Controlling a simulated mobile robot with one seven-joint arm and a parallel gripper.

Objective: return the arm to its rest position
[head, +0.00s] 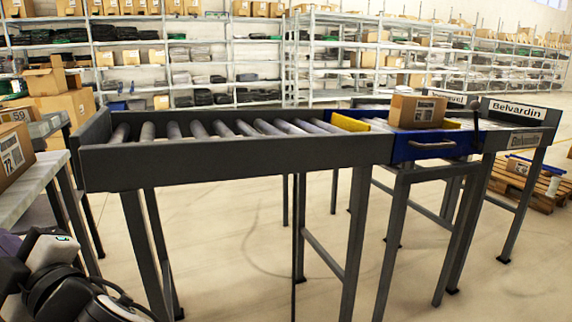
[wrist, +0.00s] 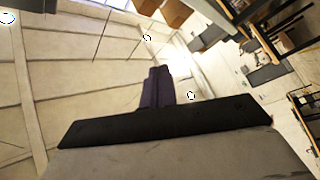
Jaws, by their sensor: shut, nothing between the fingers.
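My gripper (wrist: 159,72) shows in the wrist view as two dark purple fingers pressed together, with nothing between them. In the head view, part of my arm shows folded in the lower left corner, beside the near table. The fingertips cannot be made out in that view.
A roller conveyor (head: 240,162) crosses the middle, with a cardboard box (head: 416,111) on its blue section (head: 405,150). At left, a table (head: 30,190) holds a labelled box (head: 14,157). Stocked shelves (head: 285,60) line the back. A pallet (head: 520,185) lies at right.

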